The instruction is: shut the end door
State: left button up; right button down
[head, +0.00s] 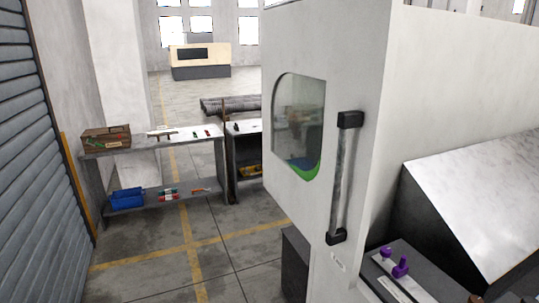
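A white door panel (303,182) with a rounded window (299,125) stands upright on the large white machine, right of the middle in the head view. A long vertical bar handle (340,180) with black end mounts is fixed near its right edge. I take this panel to be the end door. I cannot tell from this view whether it is open or shut. Neither of my grippers is in view, and nothing is seen touching the handle.
A grey slanted cover (487,195) and a dark ledge with purple knobs (396,263) are at the lower right. A shelf bench (150,147) with tools and a blue bin (127,198) stands left. The floor (215,265) between has free room.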

aim_at(351, 45)
jog(key=i+j+z, duration=0.1)
jog(key=i+j, duration=0.25)
jog(key=i+j+z, duration=0.1)
jog(key=i+j, duration=0.3)
jog(key=i+j+z, duration=0.1)
jog(key=i+j, duration=0.25)
jog(key=i+j+z, duration=0.1)
jog(key=i+j, duration=0.25)
jog(key=j, duration=0.2)
jog(key=i+j+z, duration=0.1)
jog(key=i+j, duration=0.25)
jog(key=j, duration=0.15)
